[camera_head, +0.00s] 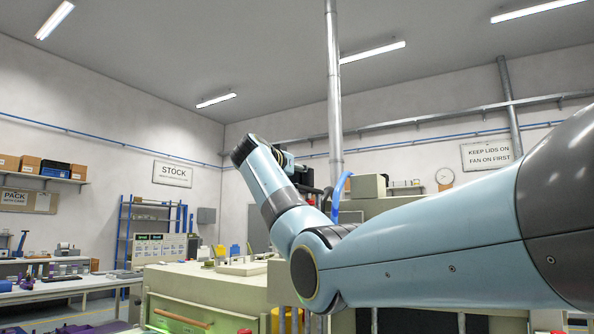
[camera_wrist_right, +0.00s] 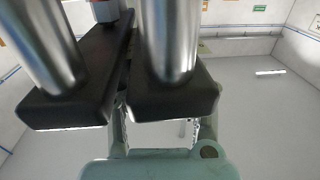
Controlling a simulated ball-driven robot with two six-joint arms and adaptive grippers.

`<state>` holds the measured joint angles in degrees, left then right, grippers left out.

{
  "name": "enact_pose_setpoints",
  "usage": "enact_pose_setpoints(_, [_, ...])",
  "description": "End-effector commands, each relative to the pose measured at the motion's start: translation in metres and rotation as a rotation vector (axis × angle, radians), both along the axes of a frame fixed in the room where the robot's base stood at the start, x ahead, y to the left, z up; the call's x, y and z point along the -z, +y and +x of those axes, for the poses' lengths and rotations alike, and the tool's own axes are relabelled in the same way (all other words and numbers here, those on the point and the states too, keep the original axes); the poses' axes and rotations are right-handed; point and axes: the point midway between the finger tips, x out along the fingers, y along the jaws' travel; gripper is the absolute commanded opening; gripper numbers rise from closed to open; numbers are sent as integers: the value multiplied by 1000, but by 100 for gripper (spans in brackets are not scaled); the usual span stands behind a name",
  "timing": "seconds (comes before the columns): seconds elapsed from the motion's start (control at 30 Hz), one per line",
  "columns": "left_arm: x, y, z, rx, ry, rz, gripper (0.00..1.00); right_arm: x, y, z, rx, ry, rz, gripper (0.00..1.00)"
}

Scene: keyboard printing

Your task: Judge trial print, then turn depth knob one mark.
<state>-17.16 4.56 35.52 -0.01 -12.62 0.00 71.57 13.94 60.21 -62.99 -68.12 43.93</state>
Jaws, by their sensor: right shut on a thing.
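My right arm crosses the head view from the right and bends up at its elbow. Its dark wrist end and gripper (camera_head: 304,180) are mostly behind my forearm. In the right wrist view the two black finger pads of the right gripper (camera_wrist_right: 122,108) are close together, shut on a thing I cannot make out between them. A pale green machine part (camera_wrist_right: 160,166) with a round bolt-like end lies just beyond the pads. The trial print and the depth knob cannot be made out in either view. My left gripper is not in view.
A pale green machine (camera_head: 205,285) with an orange-brown handle stands at the lower middle. A bench (camera_head: 60,290) with purple items is at the left. A blue rack (camera_head: 125,225) stands by the back wall. A vertical metal pipe (camera_head: 334,100) rises behind my arm. The upper room is free.

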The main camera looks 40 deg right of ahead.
Motion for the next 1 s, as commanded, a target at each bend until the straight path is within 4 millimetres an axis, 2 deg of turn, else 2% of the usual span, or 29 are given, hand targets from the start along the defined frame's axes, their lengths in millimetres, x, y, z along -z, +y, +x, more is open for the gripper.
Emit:
enact_pose_setpoints(0.3, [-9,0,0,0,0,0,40,1,1,1,101,5,2,0])
enact_pose_setpoints(0.8, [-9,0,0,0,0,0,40,3,0,1,115,5,4,0])
enact_pose_setpoints(0.83, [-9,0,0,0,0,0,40,3,0,1,115,5,4,35])
enact_pose_setpoints(1.0, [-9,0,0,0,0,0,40,2,0,0,115,3,2,57])
